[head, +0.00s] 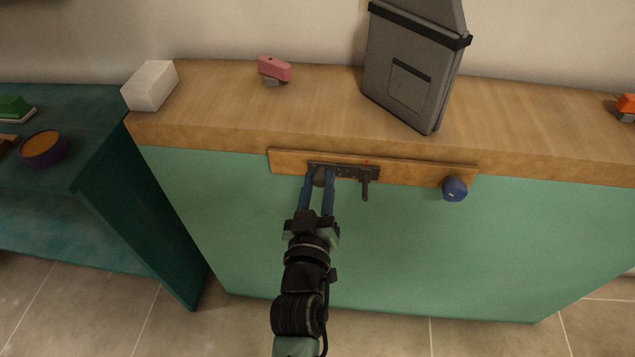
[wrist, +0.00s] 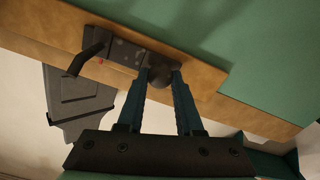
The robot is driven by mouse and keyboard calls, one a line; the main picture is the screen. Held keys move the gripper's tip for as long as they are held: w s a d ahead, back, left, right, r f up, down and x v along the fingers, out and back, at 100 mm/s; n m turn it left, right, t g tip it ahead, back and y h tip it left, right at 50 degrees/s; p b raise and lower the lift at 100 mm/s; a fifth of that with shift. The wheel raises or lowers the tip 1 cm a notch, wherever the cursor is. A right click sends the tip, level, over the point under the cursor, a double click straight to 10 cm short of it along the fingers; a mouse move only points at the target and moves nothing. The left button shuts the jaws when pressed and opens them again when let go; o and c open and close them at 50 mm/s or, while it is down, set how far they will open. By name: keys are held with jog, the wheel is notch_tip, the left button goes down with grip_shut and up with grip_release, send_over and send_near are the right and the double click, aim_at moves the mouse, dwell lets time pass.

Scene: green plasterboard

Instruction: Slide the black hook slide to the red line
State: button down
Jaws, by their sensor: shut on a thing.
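The black hook slide (head: 343,172) is a dark fitting on a wooden strip (head: 425,175) across the green front. It has a round dark knob at its left end in the head view and a hook (head: 366,189) hanging at its right. The short red line (head: 367,162) shows just above the fitting's right part and is partly hidden. My gripper (head: 318,180) is shut on the round knob, which also shows between the fingertips in the wrist view (wrist: 159,77). The hook appears to the left in the wrist view (wrist: 86,59).
A blue knob (head: 455,188) sits at the strip's right end. On the wooden top stand a white block (head: 150,86), a pink object (head: 274,68), a grey bin-like container (head: 412,70) and an orange object (head: 626,103). A dark teal cabinet (head: 95,180) stands left.

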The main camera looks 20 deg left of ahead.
jog(key=shift+d, duration=0.25)
jog(key=shift+a, duration=0.25)
jog(key=c, duration=0.5)
grip_release()
jog(key=shift+c, duration=0.2)
jog(key=v, duration=1.3)
jog(key=shift+b, duration=0.35)
